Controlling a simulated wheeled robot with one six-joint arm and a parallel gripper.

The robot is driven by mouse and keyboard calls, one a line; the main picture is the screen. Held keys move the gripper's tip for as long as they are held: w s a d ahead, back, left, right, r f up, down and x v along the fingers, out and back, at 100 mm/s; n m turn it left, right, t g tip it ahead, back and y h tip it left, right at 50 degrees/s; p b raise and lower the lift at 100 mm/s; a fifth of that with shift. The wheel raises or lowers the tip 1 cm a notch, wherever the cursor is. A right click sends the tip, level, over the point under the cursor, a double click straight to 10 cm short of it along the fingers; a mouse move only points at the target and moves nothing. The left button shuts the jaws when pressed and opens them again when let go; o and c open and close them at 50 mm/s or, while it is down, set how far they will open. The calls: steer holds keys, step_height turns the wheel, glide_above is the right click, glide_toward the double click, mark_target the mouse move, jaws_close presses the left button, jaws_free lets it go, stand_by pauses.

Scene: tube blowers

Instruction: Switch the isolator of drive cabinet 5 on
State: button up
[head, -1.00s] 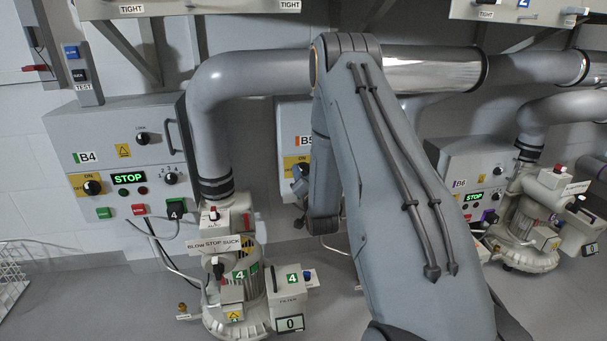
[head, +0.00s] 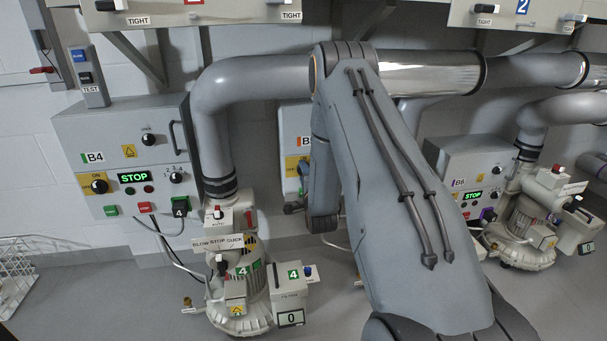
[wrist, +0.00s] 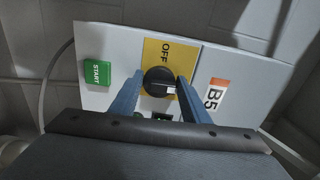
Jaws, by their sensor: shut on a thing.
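Drive cabinet B5 (head: 292,128) stands behind my arm in the head view, mostly hidden by it. In the wrist view its face (wrist: 112,50) shows turned on its side, with an orange-marked B5 label (wrist: 215,94). The isolator is a round black knob (wrist: 157,82) with a pale mark towards the right, on a yellow plate (wrist: 158,50). OFF is readable on the plate; the ON word is not visible. My gripper (wrist: 160,80) has its two blue fingers on either side of the knob, shut on it. The knob's lower part is partly hidden.
A green START button (wrist: 97,72) sits beside the plate. Cabinet B4 (head: 72,128) and its blower (head: 238,290) stand left, cabinet B6 (head: 450,150) and another blower right. Large grey pipes (head: 255,75) run above.

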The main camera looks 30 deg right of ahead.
steer(key=shift+m, duration=0.3)
steer(key=o, duration=1)
steer(key=shift+p+v, duration=0.5)
steer(key=shift+v, duration=3.4)
